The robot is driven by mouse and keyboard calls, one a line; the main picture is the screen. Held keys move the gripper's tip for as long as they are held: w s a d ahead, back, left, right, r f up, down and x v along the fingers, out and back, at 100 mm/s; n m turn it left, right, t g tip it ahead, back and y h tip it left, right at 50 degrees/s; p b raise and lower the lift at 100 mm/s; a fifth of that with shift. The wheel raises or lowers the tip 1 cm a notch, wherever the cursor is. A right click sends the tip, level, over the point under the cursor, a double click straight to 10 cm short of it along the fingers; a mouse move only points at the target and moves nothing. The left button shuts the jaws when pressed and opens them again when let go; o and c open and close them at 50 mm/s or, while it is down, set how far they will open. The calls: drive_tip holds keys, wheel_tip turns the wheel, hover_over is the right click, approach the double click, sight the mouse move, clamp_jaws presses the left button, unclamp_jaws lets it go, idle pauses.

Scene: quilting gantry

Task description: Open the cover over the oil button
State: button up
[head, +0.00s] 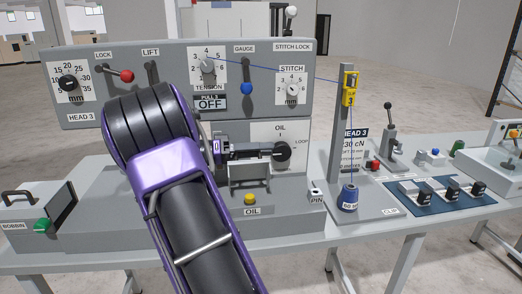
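The yellow oil button (250,199) sits on the grey machine bed above an OIL label, and its top shows. Just behind it stands a grey bracket-like flap (250,181), perhaps the cover; I cannot tell for sure, nor whether it is hinged open. My gripper (268,151) seems to be the small purple-and-dark end reaching right from behind my arm, above the flap and apart from the button. Its fingers are too small and dark to tell open from shut. A black round knob (283,152) is at its right end; I cannot tell whether they touch.
The panel above carries a red LOCK lever (126,76), a TENSION dial (206,65) and a blue GAUGE knob (246,88). My arm hides the bed's left-middle.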

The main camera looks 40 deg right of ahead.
clamp_jaws()
idle(1.3)
